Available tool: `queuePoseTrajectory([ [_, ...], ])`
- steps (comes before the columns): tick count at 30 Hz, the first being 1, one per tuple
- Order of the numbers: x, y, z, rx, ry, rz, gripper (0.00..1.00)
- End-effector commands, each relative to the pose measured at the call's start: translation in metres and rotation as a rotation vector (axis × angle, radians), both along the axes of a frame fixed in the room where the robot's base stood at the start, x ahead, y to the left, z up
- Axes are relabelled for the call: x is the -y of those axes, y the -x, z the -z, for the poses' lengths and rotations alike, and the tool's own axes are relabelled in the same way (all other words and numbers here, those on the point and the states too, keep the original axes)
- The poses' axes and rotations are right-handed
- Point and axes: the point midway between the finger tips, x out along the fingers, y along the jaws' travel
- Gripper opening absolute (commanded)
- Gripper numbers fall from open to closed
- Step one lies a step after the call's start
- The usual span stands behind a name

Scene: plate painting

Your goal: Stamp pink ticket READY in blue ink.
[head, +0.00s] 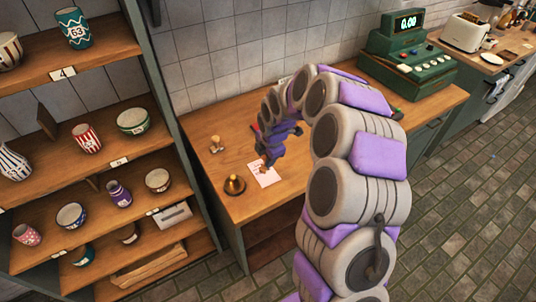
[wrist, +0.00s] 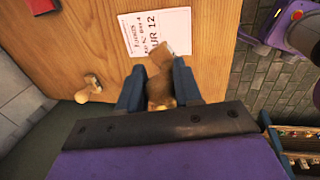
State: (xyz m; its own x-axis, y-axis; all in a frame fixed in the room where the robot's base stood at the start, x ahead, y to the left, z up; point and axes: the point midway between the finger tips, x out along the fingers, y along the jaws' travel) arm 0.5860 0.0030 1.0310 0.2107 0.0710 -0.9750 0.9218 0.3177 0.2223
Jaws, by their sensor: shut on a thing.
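The pale pink ticket (head: 264,177) lies flat on the wooden counter. In the wrist view the ticket (wrist: 158,28) looks nearly white, with printed lines and "UR 12" legible. In the head view my gripper (head: 265,163) is small, at the ticket's upper edge.
A round dark and brass object (head: 234,185) sits left of the ticket. A green cash register (head: 408,60) stands at right. Pottery shelves (head: 95,110) border the left side.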

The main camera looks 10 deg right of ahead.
Motion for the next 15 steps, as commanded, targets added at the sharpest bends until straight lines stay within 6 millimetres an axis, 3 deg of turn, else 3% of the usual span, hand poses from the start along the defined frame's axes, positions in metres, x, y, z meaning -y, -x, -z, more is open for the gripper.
queuePoseTrajectory([
  [6, 0.0047, -0.0072, 0.0026, -0.002, -0.002, -0.220, 0.15],
  [15, 0.0052, -0.0093, 0.0074, -0.002, 0.001, -0.298, 0.15],
])
